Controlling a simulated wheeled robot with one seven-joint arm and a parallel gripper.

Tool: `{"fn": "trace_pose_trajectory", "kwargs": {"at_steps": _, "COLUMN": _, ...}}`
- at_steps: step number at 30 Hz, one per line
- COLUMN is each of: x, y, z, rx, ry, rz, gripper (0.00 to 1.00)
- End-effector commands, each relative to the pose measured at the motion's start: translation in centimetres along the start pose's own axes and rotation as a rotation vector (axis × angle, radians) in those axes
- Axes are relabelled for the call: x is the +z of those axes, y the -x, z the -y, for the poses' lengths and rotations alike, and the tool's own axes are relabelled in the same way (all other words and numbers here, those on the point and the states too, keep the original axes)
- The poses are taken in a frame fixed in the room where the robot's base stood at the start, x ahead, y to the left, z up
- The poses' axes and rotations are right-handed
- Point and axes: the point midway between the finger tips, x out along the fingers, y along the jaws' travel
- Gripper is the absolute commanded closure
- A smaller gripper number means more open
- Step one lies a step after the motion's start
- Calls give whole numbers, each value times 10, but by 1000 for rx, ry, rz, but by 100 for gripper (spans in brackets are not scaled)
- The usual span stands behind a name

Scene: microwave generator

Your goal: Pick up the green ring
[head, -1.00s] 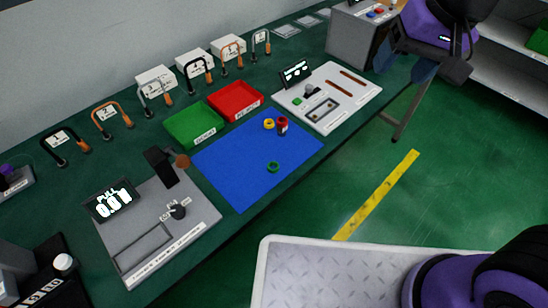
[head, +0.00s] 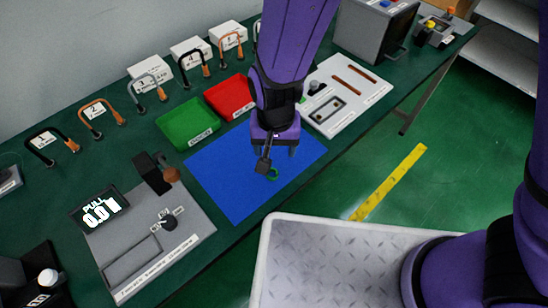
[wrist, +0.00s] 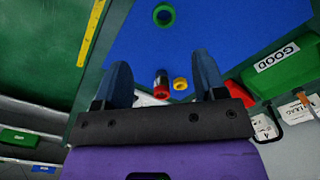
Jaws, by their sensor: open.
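The green ring (head: 273,173) lies on the blue mat (head: 226,190), partly hidden by my gripper in the head view. In the wrist view the green ring (wrist: 164,15) shows near the top edge, beyond the fingertips and about midway between them. My gripper (head: 278,162) is above the mat and apart from the ring; in the wrist view its two fingers (wrist: 160,72) are spread wide with nothing between them.
A green bin (head: 187,123) marked GOOD and a red bin (head: 228,95) stand behind the mat. A grey pull-test station (head: 150,235) is to the left and a white fixture board (head: 345,92) to the right.

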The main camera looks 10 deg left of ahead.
Motion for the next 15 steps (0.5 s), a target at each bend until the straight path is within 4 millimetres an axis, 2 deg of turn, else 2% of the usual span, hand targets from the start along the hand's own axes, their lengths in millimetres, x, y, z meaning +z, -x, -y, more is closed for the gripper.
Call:
{"fn": "trace_pose_trajectory", "kwargs": {"at_steps": 9, "x": 1, "y": -42, "z": 0, "rx": 5, "ry": -2, "rz": 2, "gripper": 35}}
{"fn": "trace_pose_trajectory", "kwargs": {"at_steps": 15, "x": 1, "y": -56, "z": 1, "rx": 3, "ry": 0, "rz": 0, "gripper": 35}}
